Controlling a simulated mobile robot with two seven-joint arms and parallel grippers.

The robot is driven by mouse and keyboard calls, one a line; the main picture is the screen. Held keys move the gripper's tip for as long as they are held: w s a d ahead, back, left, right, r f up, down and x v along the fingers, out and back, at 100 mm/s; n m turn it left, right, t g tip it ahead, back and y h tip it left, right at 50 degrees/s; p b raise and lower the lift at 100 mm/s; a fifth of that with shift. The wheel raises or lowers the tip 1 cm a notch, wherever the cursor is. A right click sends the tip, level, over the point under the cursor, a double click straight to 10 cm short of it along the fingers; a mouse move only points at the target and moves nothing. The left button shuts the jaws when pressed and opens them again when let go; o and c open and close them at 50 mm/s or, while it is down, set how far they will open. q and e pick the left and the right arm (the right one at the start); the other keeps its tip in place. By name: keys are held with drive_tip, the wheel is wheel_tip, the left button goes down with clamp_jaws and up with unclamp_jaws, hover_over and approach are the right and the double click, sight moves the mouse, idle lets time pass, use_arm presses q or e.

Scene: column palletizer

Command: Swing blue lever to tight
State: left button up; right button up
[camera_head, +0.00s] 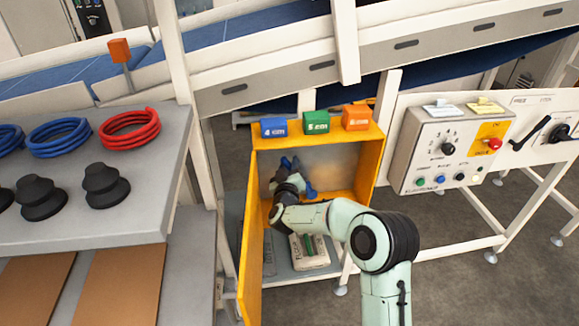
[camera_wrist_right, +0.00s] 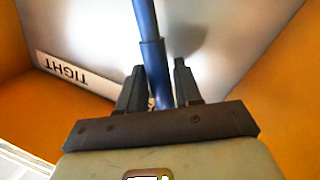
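My right arm reaches into an open yellow cabinet (camera_head: 378,140), and its gripper (camera_head: 292,170) is inside, small and partly hidden by its own wrist. In the right wrist view the blue lever (camera_wrist_right: 147,25) runs between the two fingers of this gripper (camera_wrist_right: 160,85). The fingers sit close against both sides of it, so it looks gripped. Blue parts show around the gripper in the head view. A white label reading TIGHT (camera_wrist_right: 68,74), upside down in the wrist view, lies left of the lever on the grey panel (camera_wrist_right: 90,30). My left gripper is out of view.
The cabinet's yellow door (camera_head: 250,265) stands open on the left. Blue, green and orange blocks (camera_head: 316,122) sit on top. A grey table (camera_head: 110,190) with coloured rings and black cones is at left. A control box (camera_head: 430,150) stands at right.

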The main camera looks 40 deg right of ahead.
clamp_jaws()
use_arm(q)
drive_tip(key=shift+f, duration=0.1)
use_arm(e)
drive_tip(key=shift+s+d+r, duration=0.1)
drive_tip(key=shift+d, duration=0.05)
drive_tip(key=shift+s+d+r+m, duration=0.25)
drive_tip(key=shift+d+m, duration=0.15)
drive_tip(key=shift+m, duration=0.1)
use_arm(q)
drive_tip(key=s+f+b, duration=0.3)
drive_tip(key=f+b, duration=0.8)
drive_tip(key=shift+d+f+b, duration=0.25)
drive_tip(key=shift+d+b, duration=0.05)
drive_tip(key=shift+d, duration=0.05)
use_arm(e)
drive_tip(key=shift+s+d+f+m+y, duration=0.15)
drive_tip(key=shift+s+d+m+y, duration=0.35)
drive_tip(key=shift+s+d+m, duration=1)
drive_tip(key=shift+s+d+f+m+y, duration=0.1)
drive_tip(key=shift+s+d+m+y, duration=0.55)
drive_tip(key=shift+d+m, duration=1.55)
drive_tip(key=shift+s+d+f+m+y, duration=0.15)
drive_tip(key=shift+s+d+m+y, duration=0.2)
drive_tip(key=shift+s+d+m, duration=1.55)
drive_tip(key=shift+w+d+n, duration=0.65)
drive_tip(key=shift+n, duration=0.05)
drive_tip(key=shift+o, duration=2.1)
unclamp_jaws()
